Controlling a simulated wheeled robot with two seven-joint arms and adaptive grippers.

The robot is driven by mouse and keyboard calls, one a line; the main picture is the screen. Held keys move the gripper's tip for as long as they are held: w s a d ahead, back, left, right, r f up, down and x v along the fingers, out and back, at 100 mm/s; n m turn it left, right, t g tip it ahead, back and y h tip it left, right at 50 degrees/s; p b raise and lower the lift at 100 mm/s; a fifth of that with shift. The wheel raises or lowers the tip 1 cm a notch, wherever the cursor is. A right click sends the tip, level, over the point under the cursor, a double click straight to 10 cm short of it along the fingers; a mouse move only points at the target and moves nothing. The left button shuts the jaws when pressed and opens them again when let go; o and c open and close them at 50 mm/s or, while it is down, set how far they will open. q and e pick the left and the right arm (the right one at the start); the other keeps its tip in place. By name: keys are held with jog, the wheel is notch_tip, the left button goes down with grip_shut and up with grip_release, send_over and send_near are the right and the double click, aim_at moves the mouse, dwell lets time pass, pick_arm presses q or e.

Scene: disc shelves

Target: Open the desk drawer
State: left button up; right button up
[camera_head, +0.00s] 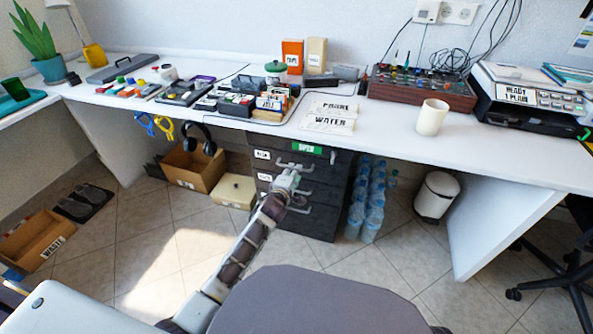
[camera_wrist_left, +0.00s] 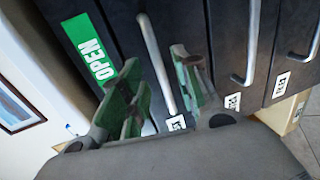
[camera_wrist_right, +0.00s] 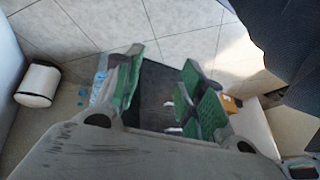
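A dark drawer unit (camera_head: 322,191) stands under the white desk, its drawers looking shut. A green OPEN label (camera_head: 307,149) marks the top drawer; it also shows in the left wrist view (camera_wrist_left: 88,50). My left gripper (camera_head: 288,172) is at the front of the unit, near the top handle. In the left wrist view my left gripper (camera_wrist_left: 165,95) is open, with the metal bar handle (camera_wrist_left: 154,55) running between its green-padded fingers; contact cannot be told. In the right wrist view my right gripper (camera_wrist_right: 158,88) is open and empty, away from the unit; the head view does not show it.
Water bottles (camera_head: 367,200) stand right of the unit, a white bin (camera_head: 436,196) further right. A cardboard box (camera_head: 192,167) and a cream box (camera_head: 234,191) stand on its left. The desk (camera_head: 390,130) above is cluttered. The tiled floor in front is mostly clear.

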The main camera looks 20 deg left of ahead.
pick_arm(q)
jog(key=shift+b+x, duration=0.65)
jog(key=shift+x, duration=1.4)
pick_arm(e)
jog(key=shift+s+a+f+t, duration=0.1)
jog(key=shift+a+f+t, duration=0.05)
jog(key=shift+f, duration=0.75)
jog(key=shift+s+a+f+t, duration=0.1)
jog(key=shift+a+f+t, duration=0.05)
jog(key=shift+f, duration=0.7)
pick_arm(q)
jog(key=shift+c, duration=0.2)
pick_arm(e)
jog(key=shift+w+r, duration=0.1)
jog(key=shift+w, duration=0.05)
pick_arm(q)
grip_shut()
pick_arm(e)
jog(key=shift+w+r, duration=0.1)
jog(key=shift+w, duration=0.1)
